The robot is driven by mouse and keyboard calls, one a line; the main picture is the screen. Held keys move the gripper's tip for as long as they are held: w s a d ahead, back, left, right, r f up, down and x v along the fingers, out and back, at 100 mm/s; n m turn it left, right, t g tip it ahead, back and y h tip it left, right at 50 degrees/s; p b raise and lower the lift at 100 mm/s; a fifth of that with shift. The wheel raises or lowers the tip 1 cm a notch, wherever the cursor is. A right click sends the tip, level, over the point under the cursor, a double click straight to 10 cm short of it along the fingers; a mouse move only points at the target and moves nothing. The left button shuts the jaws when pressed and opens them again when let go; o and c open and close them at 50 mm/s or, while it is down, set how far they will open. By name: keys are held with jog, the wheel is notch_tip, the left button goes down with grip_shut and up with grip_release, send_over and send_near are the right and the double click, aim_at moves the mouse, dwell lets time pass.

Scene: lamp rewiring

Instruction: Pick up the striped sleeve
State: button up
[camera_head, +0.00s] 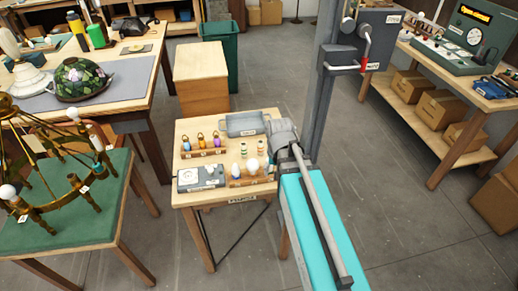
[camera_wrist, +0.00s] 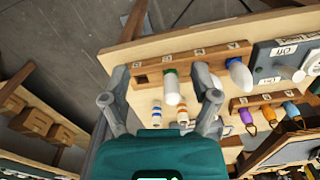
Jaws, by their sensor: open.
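Two small banded cylinders stand side by side on the parts table in the wrist view. One is white with blue bands (camera_wrist: 157,115), and the other is white with orange bands (camera_wrist: 183,118). They also show as small upright pieces in the head view, at left (camera_head: 243,150) and right (camera_head: 260,148). I cannot tell which one is the striped sleeve. My gripper (camera_wrist: 160,78) is open and empty. Its fingers are spread on either side of a white bulb with a green band (camera_wrist: 171,90), apart from it.
A wooden rack (camera_wrist: 147,78) holds the green-banded bulb and a blue-based bulb (camera_wrist: 240,75). My arm covers the table's right side.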

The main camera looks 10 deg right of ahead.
aim_at(261, 145)
jog(key=w+r+m+p, duration=0.1)
jog(key=w+r+m, duration=0.1)
jog(key=w+m, duration=1.3)
jog(key=w, duration=1)
jog(key=shift+w+a+m+p, duration=0.2)
jog(key=shift+a+m+p, duration=0.05)
jog(key=shift+m+p, duration=0.15)
jog(key=shift+f, duration=0.2)
notch_tip(261, 145, down, 8)
jog(key=b, duration=0.8)
jog(key=shift+f+b, duration=0.2)
jog(key=shift+b, duration=0.15)
jog(key=shift+f, duration=0.15)
notch_tip(261, 145, down, 5)
jog(key=b, duration=0.5)
jog(key=shift+w+d, duration=0.1)
jog(key=shift+w, duration=0.05)
